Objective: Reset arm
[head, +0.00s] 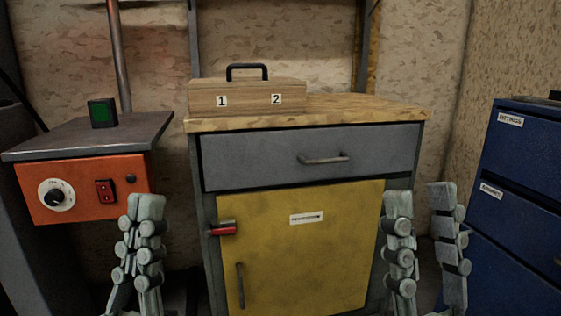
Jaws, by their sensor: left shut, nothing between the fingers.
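My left gripper (147,203) is at the lower left of the head view, fingers pointing up and pressed together, with nothing between them. It is in front of the orange control box (82,190), near its right edge. My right gripper (420,190) is at the lower right, fingers upright and apart with an empty gap. Its left finger overlaps the right edge of the yellow cabinet door (300,250). Neither gripper appears to hold anything. The lower arms are cut off by the bottom edge of the view.
A workbench with a wooden top (370,108) and grey drawer (250,160) stands in the middle. A wooden box (245,90) marked 1 and 2, with a black handle, sits on it. A green-faced block (102,113) is on the left machine. Blue drawers (520,190) stand at right.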

